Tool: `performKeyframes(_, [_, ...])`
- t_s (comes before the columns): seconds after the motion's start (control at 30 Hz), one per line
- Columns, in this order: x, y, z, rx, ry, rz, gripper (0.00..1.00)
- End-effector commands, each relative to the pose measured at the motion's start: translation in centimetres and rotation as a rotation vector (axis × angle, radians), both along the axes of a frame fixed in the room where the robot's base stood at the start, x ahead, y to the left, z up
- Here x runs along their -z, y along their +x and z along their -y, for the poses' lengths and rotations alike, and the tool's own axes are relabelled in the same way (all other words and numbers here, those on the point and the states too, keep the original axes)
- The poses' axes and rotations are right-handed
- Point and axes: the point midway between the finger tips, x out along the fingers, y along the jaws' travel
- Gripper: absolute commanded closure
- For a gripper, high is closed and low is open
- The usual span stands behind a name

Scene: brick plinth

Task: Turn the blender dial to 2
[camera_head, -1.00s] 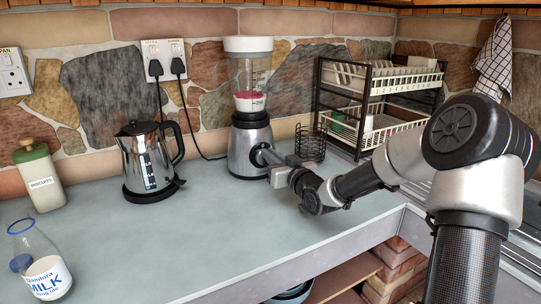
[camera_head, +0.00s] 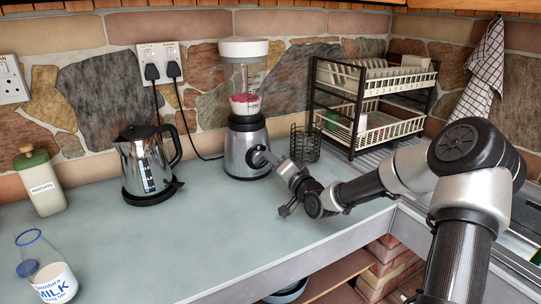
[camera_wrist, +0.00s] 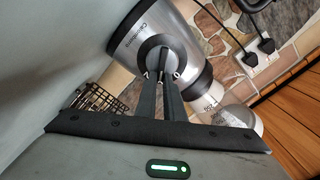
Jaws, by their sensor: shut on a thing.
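The blender stands upright on the counter, with a silver base (camera_head: 240,153) and a clear, white-lidded jar (camera_head: 244,80) holding something pink and white. In the wrist view its silver base (camera_wrist: 178,28) fills the top middle, tilted in the picture. The dark round dial (camera_wrist: 161,48) is on its front, with small white marks around it too small to read surely. My gripper (camera_wrist: 160,74) is shut on the dial's knob, its two fingers nearly together. In the head view my gripper (camera_head: 263,157) reaches the blender's front from the right. The fingers partly hide the dial, and its setting cannot be read.
A steel kettle (camera_head: 144,165) stands left of the blender. A black wire basket (camera_head: 305,143) and a two-tier dish rack (camera_head: 372,95) stand to its right. A biscuit jar (camera_head: 41,182) and a milk bottle (camera_head: 48,270) are at the far left. The front counter is clear.

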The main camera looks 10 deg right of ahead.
Motion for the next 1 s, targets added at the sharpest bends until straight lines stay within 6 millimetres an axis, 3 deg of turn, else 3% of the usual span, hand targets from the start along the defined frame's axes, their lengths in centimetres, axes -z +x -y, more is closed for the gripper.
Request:
performKeyframes(0.5, [1.1, 0.1, 0.4, 0.001, 0.427, -0.141, 1.00])
performKeyframes(1.0, [1.6, 0.1, 0.4, 0.000, 0.599, -0.197, 1.00])
